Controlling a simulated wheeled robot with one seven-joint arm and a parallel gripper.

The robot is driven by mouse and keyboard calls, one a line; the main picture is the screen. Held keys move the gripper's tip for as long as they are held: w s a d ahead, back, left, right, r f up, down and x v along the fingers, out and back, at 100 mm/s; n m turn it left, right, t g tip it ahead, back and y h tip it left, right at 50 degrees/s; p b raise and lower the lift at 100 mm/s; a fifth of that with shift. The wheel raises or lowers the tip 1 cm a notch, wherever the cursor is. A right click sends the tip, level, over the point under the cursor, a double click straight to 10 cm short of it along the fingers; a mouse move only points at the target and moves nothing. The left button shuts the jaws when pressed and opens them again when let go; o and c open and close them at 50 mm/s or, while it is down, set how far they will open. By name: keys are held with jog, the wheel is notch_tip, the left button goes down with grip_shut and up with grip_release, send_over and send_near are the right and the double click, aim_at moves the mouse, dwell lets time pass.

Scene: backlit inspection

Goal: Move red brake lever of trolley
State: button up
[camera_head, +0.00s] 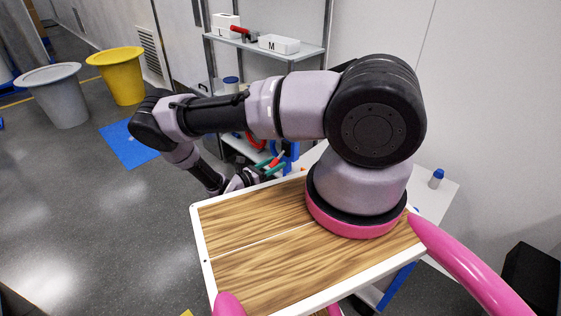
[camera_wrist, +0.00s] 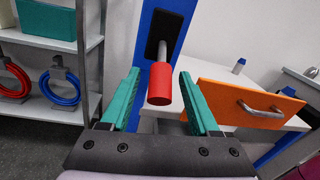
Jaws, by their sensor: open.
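The red brake lever (camera_wrist: 159,84) shows in the wrist view as a red cylindrical grip on a grey rod. The rod comes out of a black plate (camera_wrist: 162,35) on a blue upright post (camera_wrist: 146,62). My gripper (camera_wrist: 158,74) has teal fingers standing apart, one on each side of the red grip, with gaps visible on both sides in the picture. I cannot tell the depth between them exactly. In the head view my gripper (camera_head: 272,164) is small, beside the red grip (camera_head: 278,159) and the blue post (camera_head: 291,153), partly hidden by my arm.
An orange panel with a metal handle (camera_wrist: 240,106) is right of the lever, near a white table (camera_wrist: 218,76). A grey shelf with blue (camera_wrist: 61,88) and red hose coils (camera_wrist: 16,82) stands left. Yellow (camera_head: 117,75) and grey bins (camera_head: 57,96) stand on open floor.

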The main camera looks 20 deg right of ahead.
jog(key=shift+x, duration=1.5)
grip_shut()
dwell(0.4)
